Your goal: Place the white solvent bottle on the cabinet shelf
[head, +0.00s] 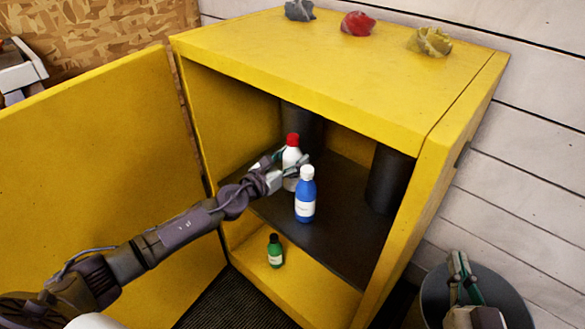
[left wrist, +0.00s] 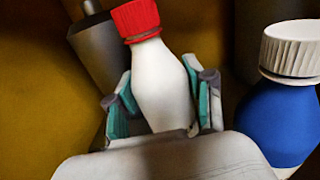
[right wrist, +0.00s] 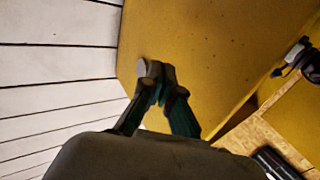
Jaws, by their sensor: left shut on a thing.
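The white solvent bottle (head: 290,157) with a red cap is inside the yellow cabinet, above the dark shelf (head: 350,238), behind and left of the blue bottle in the head view. My left gripper (head: 283,173) is shut on it; the left wrist view shows the white bottle (left wrist: 160,75) between the two fingers of the gripper (left wrist: 165,90), cap up and free. Its base is hidden, so I cannot tell whether it touches the shelf. My right gripper (head: 460,264) is outside the cabinet at the lower right, its fingertips together and empty in the right wrist view (right wrist: 158,80).
A blue bottle (head: 306,198) with a white cap stands at the shelf's front, close to my left gripper. Dark cylinders (head: 390,180) stand at the back. A green bottle (head: 275,252) stands on the cabinet floor. The yellow door (head: 90,170) is open left. A grey bin (head: 510,300) is lower right.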

